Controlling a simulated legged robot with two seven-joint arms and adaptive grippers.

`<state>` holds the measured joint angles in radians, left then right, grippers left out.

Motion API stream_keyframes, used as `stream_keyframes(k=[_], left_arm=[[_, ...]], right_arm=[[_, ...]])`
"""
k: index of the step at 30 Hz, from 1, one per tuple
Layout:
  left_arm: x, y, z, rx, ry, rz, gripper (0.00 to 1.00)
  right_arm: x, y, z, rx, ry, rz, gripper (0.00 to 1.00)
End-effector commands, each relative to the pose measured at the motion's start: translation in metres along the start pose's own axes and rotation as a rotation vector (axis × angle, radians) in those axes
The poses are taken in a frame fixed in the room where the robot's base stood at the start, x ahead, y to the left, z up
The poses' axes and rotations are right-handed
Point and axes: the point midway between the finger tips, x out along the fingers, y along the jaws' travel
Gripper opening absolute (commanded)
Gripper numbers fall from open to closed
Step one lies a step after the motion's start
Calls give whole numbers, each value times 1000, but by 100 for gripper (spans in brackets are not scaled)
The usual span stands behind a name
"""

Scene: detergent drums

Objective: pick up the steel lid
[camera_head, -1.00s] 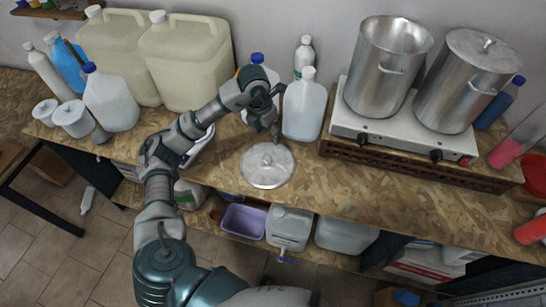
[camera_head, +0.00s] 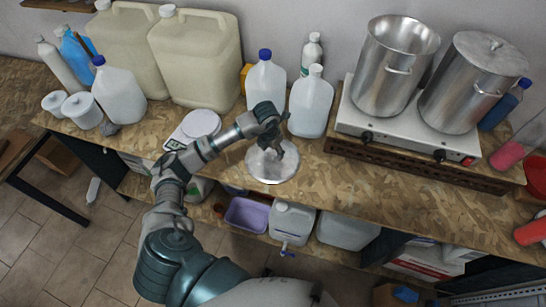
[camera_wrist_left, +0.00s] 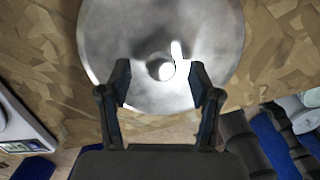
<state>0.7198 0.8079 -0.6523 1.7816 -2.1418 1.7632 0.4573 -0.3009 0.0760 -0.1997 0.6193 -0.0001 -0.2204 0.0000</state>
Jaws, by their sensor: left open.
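The steel lid (camera_head: 258,172) lies flat on the wooden counter, a round shiny disc near the front edge. In the left wrist view the lid (camera_wrist_left: 205,30) fills the upper middle, with its small knob (camera_wrist_left: 160,68) at the centre. My left gripper (camera_head: 275,152) is over the lid and hides part of it, knob included, in the head view. In the left wrist view the left gripper (camera_wrist_left: 162,85) is open, its two fingers on either side of the knob and apart from it. My right gripper is not in view.
Behind the lid stand white jugs (camera_head: 311,105) and large beige canisters (camera_head: 195,60). A white scale (camera_head: 195,128) is to the left. To the right, a hot plate (camera_head: 400,128) bears an open pot (camera_head: 385,75) and a lidded pot (camera_head: 465,85). Counter right of the lid is clear.

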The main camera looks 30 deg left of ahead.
Motion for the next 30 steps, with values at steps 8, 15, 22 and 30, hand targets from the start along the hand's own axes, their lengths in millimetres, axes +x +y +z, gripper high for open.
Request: stream_keyframes(k=[8, 15, 22, 30], left_arm=[[24, 0, 0, 0, 0, 0, 63], [24, -1, 0, 0, -1, 0, 43], [25, -1, 0, 0, 1, 0, 0], [24, -1, 0, 0, 2, -1, 0]], right_arm=[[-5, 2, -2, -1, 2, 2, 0], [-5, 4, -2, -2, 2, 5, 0], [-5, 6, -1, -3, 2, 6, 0], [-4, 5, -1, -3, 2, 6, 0]])
